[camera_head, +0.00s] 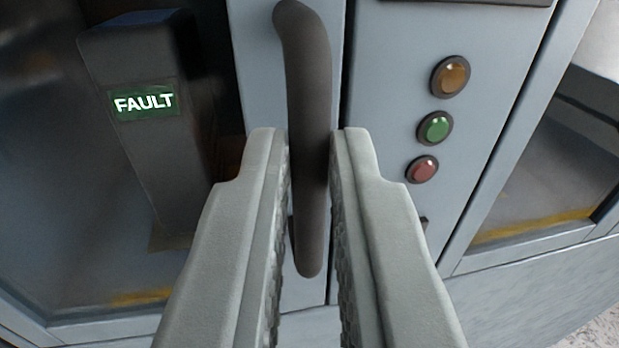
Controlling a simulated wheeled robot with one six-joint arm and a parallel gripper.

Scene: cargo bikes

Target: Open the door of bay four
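A dark vertical door handle (308,85) runs down the pale grey frame of a glass door (235,262). My gripper (309,150) has one grey finger on each side of the handle. The fingertips lie flush against its lower half with almost no gap, so the gripper looks shut on it. The handle's lower end shows between the fingers. The door looks closed against the panel to its right. No bay number can be read here.
Behind the glass on the left stands a dark post with a lit FAULT display (144,103). Right of the handle, a grey panel (390,100) carries an amber button (450,76), a green button (435,128) and a red button (422,169). Another glazed bay (540,170) is further right.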

